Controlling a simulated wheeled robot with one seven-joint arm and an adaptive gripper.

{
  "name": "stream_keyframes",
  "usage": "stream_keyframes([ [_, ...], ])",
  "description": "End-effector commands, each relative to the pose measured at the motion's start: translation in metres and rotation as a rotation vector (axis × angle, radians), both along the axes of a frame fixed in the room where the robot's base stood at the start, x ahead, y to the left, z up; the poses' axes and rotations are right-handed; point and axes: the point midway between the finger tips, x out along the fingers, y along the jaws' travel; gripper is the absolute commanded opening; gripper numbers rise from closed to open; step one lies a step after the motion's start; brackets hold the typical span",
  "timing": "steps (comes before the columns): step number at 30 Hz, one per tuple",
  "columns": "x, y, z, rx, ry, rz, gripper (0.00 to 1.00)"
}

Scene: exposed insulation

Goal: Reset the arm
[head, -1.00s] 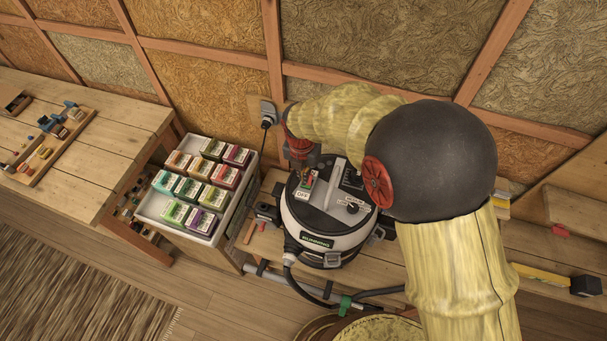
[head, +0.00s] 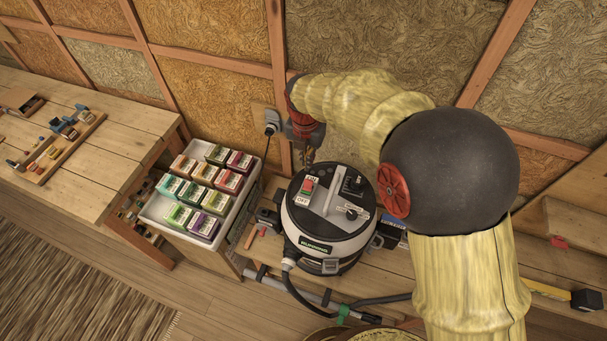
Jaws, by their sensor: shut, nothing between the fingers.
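My arm reaches in from the lower right, with a yellow sleeve and a dark round elbow joint. My gripper (head: 309,160) points down at its far end, shut and empty. The round black and grey machine (head: 328,222) stands on the low bench. Its lid carries the switch (head: 307,190), a handle and a dial. The gripper appears apart from the switch.
A white tray of several coloured boxes (head: 168,215) stands left of the machine. A wooden workbench (head: 75,170) with tools is at far left. A wall socket with a plug (head: 271,125) is close left of the gripper. The insulated wall (head: 215,90) rises behind.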

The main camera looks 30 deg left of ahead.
Motion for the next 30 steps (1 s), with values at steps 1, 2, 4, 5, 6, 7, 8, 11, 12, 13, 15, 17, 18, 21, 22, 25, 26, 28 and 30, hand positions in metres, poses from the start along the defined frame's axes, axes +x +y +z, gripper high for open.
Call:
stream_keyframes([
  [1, 0.0034, 0.0001, 0.0022, -0.001, 0.001, -0.001, 0.0],
  [2, 0.0048, 0.0002, 0.0038, -0.001, 0.001, 0.0, 0.0],
  [4, 0.007, 0.0005, 0.0066, -0.001, 0.001, 0.001, 0.0],
  [5, 0.0076, 0.0006, 0.0073, -0.001, 0.001, 0.001, 0.0],
  [6, 0.008, 0.0006, 0.0079, -0.001, 0.001, 0.001, 0.0],
  [7, 0.0082, 0.0006, 0.0082, -0.001, 0.001, 0.001, 0.0],
  [8, 0.0083, 0.0007, 0.0084, -0.001, 0.001, 0.001, 0.0],
  [11, 0.0082, 0.0006, 0.0084, -0.001, 0.001, 0.001, 0.0],
  [12, 0.0082, 0.0007, 0.0084, -0.001, 0.001, 0.001, 0.0],
  [13, 0.0082, 0.0007, 0.0083, -0.001, 0.001, 0.001, 0.0],
  [15, 0.0081, 0.0006, 0.0082, -0.001, 0.001, 0.001, 0.0],
  [17, 0.0081, 0.0007, 0.0083, -0.001, 0.001, 0.001, 0.0],
  [18, 0.0081, 0.0007, 0.0082, -0.001, 0.001, 0.001, 0.0],
  [21, 0.008, 0.0006, 0.0082, -0.001, 0.001, 0.0, 0.0],
  [22, 0.008, 0.0007, 0.0082, -0.001, 0.001, -0.002, 0.0],
  [25, 0.008, 0.0007, 0.0082, 0.003, 0.001, -0.048, 0.0],
  [26, 0.008, 0.0007, 0.0082, 0.005, 0.002, -0.077, 0.0],
  [28, 0.0079, 0.0007, 0.0082, 0.014, 0.003, -0.176, 0.0],
  [30, 0.0069, 0.0001, 0.0072, 0.024, 0.007, -0.315, 0.0],
])
